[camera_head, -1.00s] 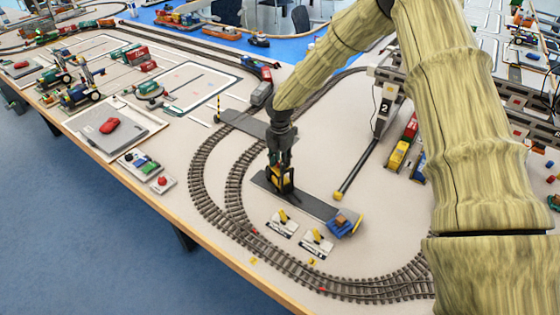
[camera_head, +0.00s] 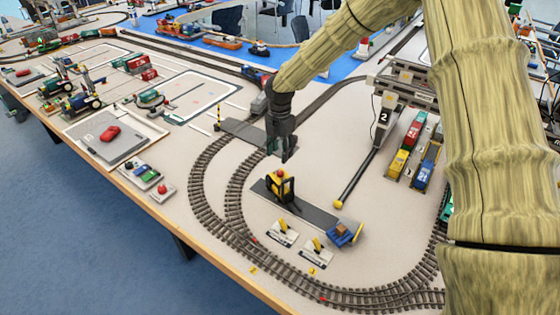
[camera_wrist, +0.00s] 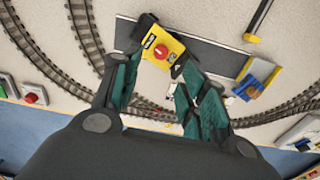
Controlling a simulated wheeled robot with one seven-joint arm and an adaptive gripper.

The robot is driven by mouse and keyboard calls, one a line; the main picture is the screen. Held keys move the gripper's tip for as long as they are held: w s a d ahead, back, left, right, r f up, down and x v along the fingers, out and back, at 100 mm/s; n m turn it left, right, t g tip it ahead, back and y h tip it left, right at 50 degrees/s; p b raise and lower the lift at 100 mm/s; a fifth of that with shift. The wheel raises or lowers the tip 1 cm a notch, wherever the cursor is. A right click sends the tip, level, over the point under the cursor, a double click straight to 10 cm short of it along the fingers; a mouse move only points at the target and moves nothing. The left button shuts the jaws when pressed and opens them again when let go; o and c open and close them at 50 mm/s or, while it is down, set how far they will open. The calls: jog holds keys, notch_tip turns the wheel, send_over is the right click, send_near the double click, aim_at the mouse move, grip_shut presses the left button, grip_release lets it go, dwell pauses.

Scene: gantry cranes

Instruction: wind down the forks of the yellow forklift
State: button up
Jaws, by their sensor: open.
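The yellow forklift (camera_head: 280,185) stands on a dark grey strip (camera_head: 316,215) beside the curved track. A red round knob tops it, seen from above in the wrist view (camera_wrist: 161,52). Its forks cannot be made out clearly. My gripper (camera_head: 282,155) is above the forklift, apart from it, pointing down with nothing held. In the wrist view its two green-padded fingers (camera_wrist: 158,100) are spread, and the forklift shows beyond their tips.
A blue load with a yellow plate (camera_head: 343,234) sits at the strip's right end. A dark rod with a yellow end (camera_head: 339,204) lies behind. Gantry crane 2 (camera_head: 384,118) stands at the back right.

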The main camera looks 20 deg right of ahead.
jog(key=shift+r, duration=1.5)
